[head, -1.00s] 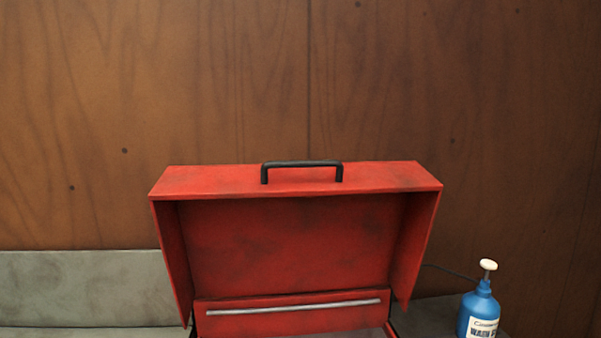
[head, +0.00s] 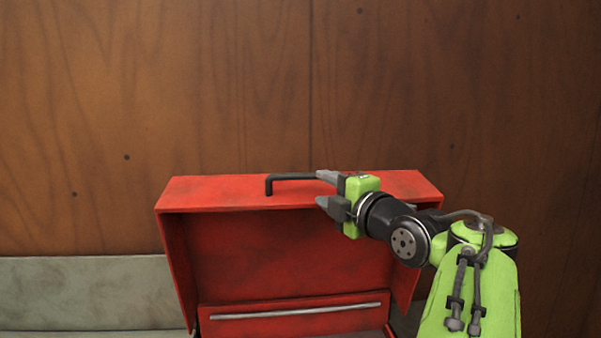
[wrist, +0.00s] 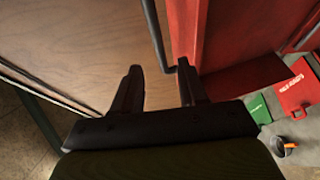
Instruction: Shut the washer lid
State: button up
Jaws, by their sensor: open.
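The red washer lid (head: 230,193) stands raised in the head view, its hollow inside facing me. In the wrist view the two dark fingers of my gripper (wrist: 160,88) are spread apart. The red lid (wrist: 205,35) lies just right of the fingers. I cannot tell whether a finger touches the handle.
A brown wood wall (head: 150,90) stands behind the washer. A grey padded surface (head: 85,290) lies at the left. In the wrist view, a red item (wrist: 298,95), a green item (wrist: 258,108) and a dark cup-like object (wrist: 284,146) lie below at the right.

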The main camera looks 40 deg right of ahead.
aim_at(304, 178)
jog(key=p+x, duration=0.2)
jog(key=x, duration=0.7)
jog(key=shift+w, duration=0.3)
jog(key=shift+c, duration=0.2)
grip_shut()
